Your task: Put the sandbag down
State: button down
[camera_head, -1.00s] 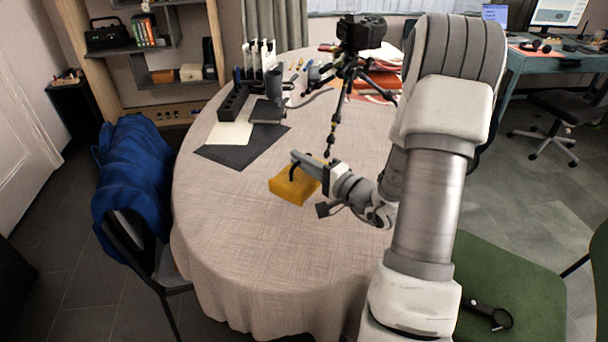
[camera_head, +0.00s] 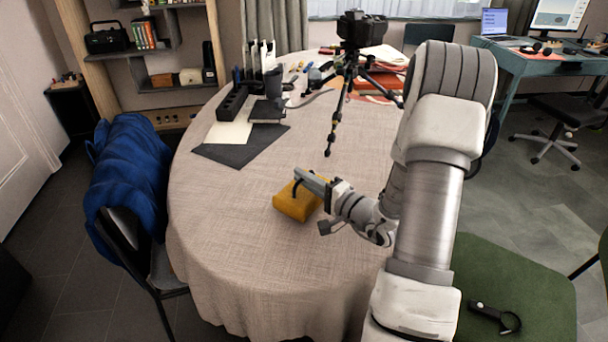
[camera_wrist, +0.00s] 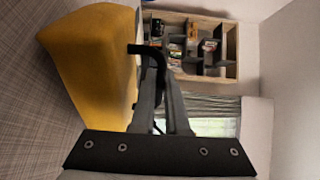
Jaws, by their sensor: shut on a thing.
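The yellow sandbag (camera_head: 296,202) is at the middle of the round table (camera_head: 230,232), on or just above the cloth; I cannot tell which. It has a dark handle. My gripper (camera_head: 300,185) reaches in from the right, over the sandbag's upper side, and is shut on the handle. In the wrist view the sandbag (camera_wrist: 90,62) fills the upper left, and the dark handle (camera_wrist: 142,49) runs to my gripper's fingers (camera_wrist: 158,80). The handle's far part is hidden.
A tripod with a camera (camera_head: 361,30) stands at the table's back; one leg (camera_head: 331,135) reaches toward the sandbag. A dark sheet (camera_head: 240,150) lies at back left. The cloth left and front of the sandbag is clear. A blue-draped chair (camera_head: 130,175) stands left.

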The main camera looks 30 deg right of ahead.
jog(key=shift+f+b, duration=0.65)
jog(key=shift+b, duration=0.05)
dwell(0.5)
jog(key=c, duration=0.9)
grip_release()
jog(key=shift+o, duration=0.3)
jog(key=shift+f, duration=0.15)
jog(key=shift+s, duration=0.1)
jog(key=p+v, duration=0.1)
jog(key=v, duration=1.6)
jog(key=shift+s+d+p, duration=0.1)
jog(key=shift+p, duration=0.2)
jog(key=shift+r, duration=0.2)
